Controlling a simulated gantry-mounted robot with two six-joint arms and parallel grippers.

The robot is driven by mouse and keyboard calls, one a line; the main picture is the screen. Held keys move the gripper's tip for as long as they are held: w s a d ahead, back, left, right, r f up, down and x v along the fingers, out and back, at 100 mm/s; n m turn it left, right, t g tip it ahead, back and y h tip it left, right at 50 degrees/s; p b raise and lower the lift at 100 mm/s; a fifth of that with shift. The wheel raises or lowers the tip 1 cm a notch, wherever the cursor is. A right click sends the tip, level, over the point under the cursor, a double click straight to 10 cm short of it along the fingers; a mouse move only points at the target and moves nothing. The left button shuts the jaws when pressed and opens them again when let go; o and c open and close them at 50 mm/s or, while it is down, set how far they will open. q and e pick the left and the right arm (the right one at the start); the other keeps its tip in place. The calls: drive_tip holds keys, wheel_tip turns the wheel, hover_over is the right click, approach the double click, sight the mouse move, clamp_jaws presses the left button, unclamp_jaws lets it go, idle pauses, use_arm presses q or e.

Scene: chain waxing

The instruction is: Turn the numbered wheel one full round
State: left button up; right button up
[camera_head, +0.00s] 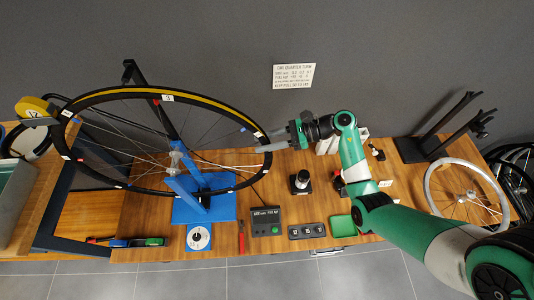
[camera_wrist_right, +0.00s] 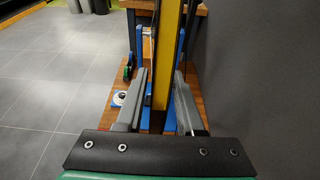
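The numbered wheel (camera_head: 215,103) has a black tyre, a yellow band and small white number tags. It is held upright in a blue truing stand (camera_head: 215,208) on the wooden bench. My right gripper (camera_head: 264,140) is at the wheel's right edge. In the right wrist view its two grey fingers (camera_wrist_right: 159,85) are apart, one on each side of the yellow band of the wheel (camera_wrist_right: 166,55). I cannot tell whether either finger touches the wheel. My left gripper is not in view.
A yellow disc (camera_head: 33,107) sits beside the wheel at far left. A dial (camera_head: 199,237), a dark box with a green button (camera_head: 266,222) and a green tray (camera_head: 343,226) lie along the front of the bench. A spare wheel (camera_head: 432,181) lies at right near a black stand (camera_head: 410,150).

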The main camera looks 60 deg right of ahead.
drive_tip(key=o, duration=0.5)
drive_tip(key=shift+w+r, duration=0.1)
drive_tip(key=shift+r, duration=0.15)
drive_tip(key=p+v, duration=0.1)
drive_tip(key=v, duration=0.9)
